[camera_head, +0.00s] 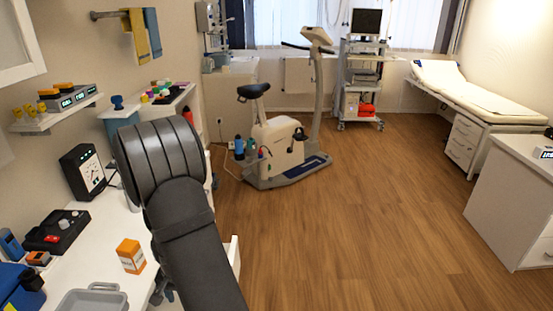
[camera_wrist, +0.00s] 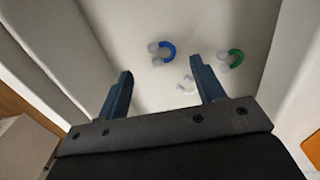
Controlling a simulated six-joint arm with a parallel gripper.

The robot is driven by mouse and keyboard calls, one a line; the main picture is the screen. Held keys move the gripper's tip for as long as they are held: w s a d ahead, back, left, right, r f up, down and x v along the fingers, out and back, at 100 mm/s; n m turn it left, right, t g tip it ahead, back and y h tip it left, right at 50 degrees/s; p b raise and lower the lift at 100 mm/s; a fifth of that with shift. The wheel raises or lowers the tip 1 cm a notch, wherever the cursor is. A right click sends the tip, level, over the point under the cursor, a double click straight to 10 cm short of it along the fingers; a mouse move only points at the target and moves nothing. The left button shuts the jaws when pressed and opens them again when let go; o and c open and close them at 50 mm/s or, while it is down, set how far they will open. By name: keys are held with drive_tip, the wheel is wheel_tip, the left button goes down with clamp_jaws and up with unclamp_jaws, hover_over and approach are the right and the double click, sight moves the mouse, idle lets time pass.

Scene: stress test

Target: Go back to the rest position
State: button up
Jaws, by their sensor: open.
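My gripper (camera_wrist: 161,67) is open, with two dark blue fingers spread apart and nothing between them. It points into what looks like an open white drawer (camera_wrist: 120,30). Beyond the fingertips lie a blue curved piece (camera_wrist: 168,51), a green curved piece (camera_wrist: 236,58) and a white one (camera_wrist: 187,86), all apart from the fingers. In the head view my dark arm reaches down over the desk's right edge, and it hides most of the gripper.
A white drawer edge (camera_head: 235,256) shows right of my arm. An exercise bike (camera_head: 280,140) stands beyond; the wooden floor (camera_head: 370,220) is clear.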

wheel_tip(320, 180, down, 9)
drive_tip(key=shift+f, duration=0.1)
wheel_tip(320, 180, up, 32)
drive_tip(key=w+a+r, duration=0.2)
drive_tip(key=w+a, duration=0.1)
drive_tip(key=a, duration=0.8)
drive_tip(key=shift+w+n, duration=0.3)
drive_tip(key=shift+w, duration=0.1)
idle(0.4)
drive_tip(key=shift+a, duration=0.1)
